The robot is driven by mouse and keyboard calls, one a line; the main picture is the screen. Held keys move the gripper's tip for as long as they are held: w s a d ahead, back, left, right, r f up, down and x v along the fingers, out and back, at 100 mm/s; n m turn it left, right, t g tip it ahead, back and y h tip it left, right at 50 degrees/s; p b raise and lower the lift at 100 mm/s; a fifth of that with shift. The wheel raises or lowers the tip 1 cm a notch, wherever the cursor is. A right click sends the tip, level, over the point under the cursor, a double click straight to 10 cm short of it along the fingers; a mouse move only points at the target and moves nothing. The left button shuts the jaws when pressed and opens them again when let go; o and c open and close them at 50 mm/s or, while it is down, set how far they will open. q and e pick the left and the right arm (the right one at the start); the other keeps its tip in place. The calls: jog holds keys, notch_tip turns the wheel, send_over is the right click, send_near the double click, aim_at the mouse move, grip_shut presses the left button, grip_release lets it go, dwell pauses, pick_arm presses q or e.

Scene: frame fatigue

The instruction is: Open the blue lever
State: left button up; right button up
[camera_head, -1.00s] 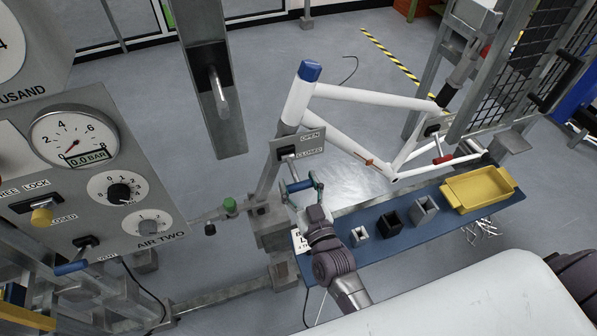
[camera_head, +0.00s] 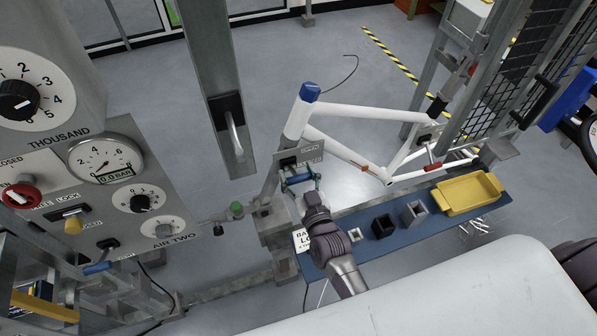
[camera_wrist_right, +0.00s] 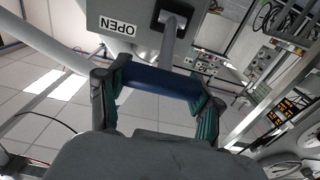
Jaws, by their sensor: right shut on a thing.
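The blue lever (camera_head: 298,179) is a blue crossbar handle on a grey arm, mounted on a small plate (camera_head: 291,158) below the bike frame's blue-capped end. The plate is marked OPEN at its top; its lower part is covered by the lever and gripper. My right gripper (camera_head: 302,182) is shut on the blue handle, with one finger at each end. In the right wrist view the blue bar (camera_wrist_right: 158,82) spans between the green-padded fingers, and the OPEN label (camera_wrist_right: 117,25) is beyond it. My left gripper is not in view.
A white bike frame (camera_head: 370,112) stands behind and right of the lever. A blue shelf (camera_head: 365,250) holds grey and black blocks and a yellow tray (camera_head: 440,204). A gauge panel (camera_head: 100,215) at left has another blue-handled lever (camera_head: 97,268).

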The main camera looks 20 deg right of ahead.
jog(key=shift+w+r, duration=0.2)
jog(key=shift+r, duration=0.25)
jog(key=o, duration=1.7)
jog(key=shift+f, duration=0.25)
jog(key=s, duration=1.2)
jog(key=shift+d, duration=0.2)
